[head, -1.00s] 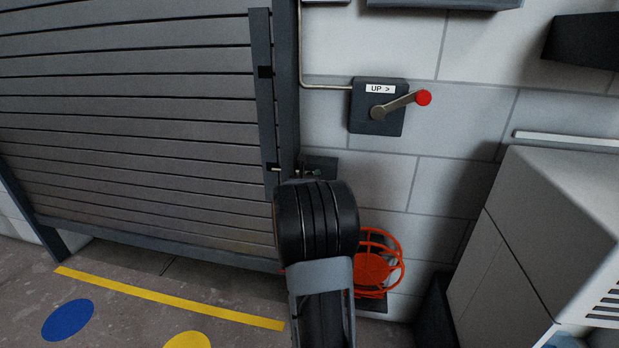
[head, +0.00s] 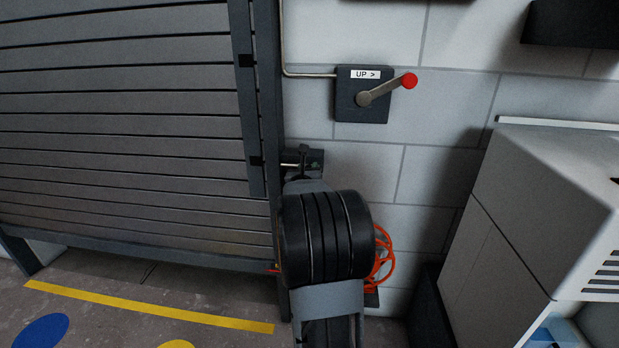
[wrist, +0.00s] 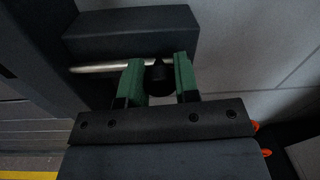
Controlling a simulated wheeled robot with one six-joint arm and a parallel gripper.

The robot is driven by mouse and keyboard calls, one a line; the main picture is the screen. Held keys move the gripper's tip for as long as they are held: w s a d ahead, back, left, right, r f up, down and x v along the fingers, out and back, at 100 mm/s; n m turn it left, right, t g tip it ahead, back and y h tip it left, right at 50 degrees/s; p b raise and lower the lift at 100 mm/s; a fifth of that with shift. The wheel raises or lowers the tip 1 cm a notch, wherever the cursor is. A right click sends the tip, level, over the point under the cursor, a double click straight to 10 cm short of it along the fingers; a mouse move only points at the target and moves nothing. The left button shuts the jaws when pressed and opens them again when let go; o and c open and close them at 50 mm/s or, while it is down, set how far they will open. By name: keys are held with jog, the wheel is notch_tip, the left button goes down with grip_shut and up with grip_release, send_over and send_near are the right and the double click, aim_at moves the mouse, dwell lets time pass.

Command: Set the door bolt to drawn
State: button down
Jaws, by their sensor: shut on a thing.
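The door bolt is a pale metal rod (head: 290,165) with a dark block-shaped housing (head: 316,160), beside the shutter door (head: 120,130) in the head view. The dark slot (head: 257,161) on the door's edge strip shows no rod in it. In the wrist view the rod (wrist: 95,68) runs leftward from my gripper to the dark door frame. My gripper (wrist: 159,64) has green fingers shut around the bolt's dark knob (wrist: 158,80). In the head view my wrist hides the fingers and knob.
A wall box (head: 361,104) marked "UP >" has a red-ended lever above the bolt. An orange coiled item (head: 383,252) hangs low behind my wrist. A large pale cabinet (head: 560,200) stands at the right. Yellow tape (head: 150,308) crosses the floor.

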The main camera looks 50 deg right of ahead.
jog(key=shift+s+d, duration=0.1)
jog(key=shift+s, duration=0.05)
jog(key=c, duration=0.9)
grip_release()
jog(key=shift+s, duration=0.1)
jog(key=shift+o, duration=0.2)
jog(key=shift+a, duration=0.2)
jog(key=p+v, duration=0.1)
jog(key=v, duration=1.2)
jog(key=shift+s+a, duration=0.15)
jog(key=shift+s, duration=0.05)
